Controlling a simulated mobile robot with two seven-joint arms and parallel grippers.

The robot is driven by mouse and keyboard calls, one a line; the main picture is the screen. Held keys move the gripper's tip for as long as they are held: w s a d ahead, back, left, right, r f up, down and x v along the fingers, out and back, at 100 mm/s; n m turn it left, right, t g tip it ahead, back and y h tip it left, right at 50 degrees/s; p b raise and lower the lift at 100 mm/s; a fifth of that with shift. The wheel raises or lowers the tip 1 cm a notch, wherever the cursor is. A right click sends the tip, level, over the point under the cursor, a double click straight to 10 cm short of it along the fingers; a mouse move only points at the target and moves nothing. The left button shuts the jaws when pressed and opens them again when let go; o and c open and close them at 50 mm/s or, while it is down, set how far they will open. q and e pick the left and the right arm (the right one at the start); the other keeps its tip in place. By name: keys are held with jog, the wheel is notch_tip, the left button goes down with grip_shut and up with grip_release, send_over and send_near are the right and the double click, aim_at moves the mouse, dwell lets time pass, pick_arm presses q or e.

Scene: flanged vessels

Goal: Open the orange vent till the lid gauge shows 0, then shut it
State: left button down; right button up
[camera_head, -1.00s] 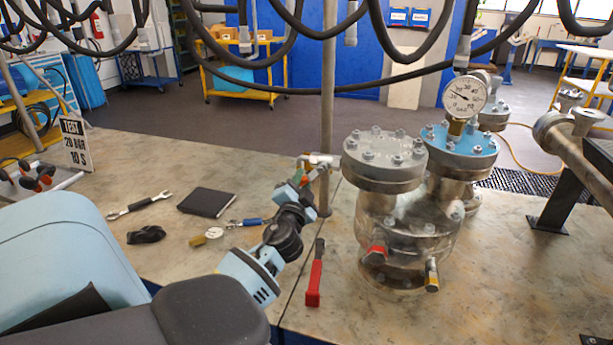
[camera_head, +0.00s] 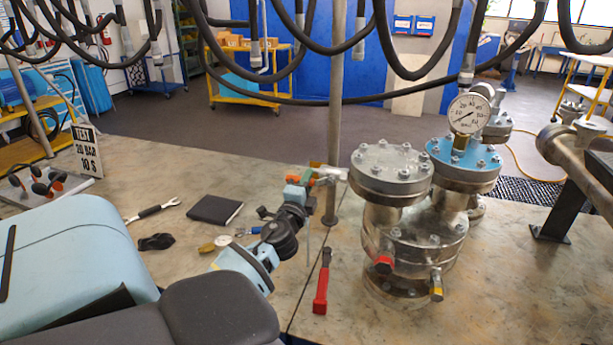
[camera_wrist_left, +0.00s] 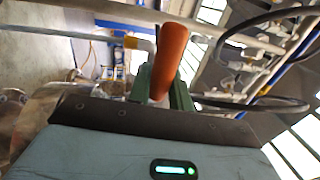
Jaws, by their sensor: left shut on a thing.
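The orange vent handle (camera_wrist_left: 170,52) stands between my left gripper's green fingers (camera_wrist_left: 163,90) in the left wrist view. In the head view my left gripper (camera_head: 308,177) is shut on it, beside the upright pole; the fingers hide part of the handle. The lid gauge (camera_head: 468,113) is a round white dial on the blue lid (camera_head: 466,163) of the steel vessel (camera_head: 412,235). Its dark needle points to the lower left, toward the low end of the scale; the exact reading is too small to tell. My right gripper is not in view.
A red-handled tool (camera_head: 322,285) lies on the bench before the vessel. A black notebook (camera_head: 215,210), a wrench (camera_head: 153,210) and a test sign (camera_head: 87,150) are to the left. Black hoses (camera_head: 400,98) hang overhead. The grey pole (camera_head: 335,110) stands close to my left gripper.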

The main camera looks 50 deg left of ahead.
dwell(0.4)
pick_arm(q)
jog(key=c, duration=1.3)
grip_release()
jog(key=shift+b+v, duration=0.4)
jog(key=shift+v, duration=3.5)
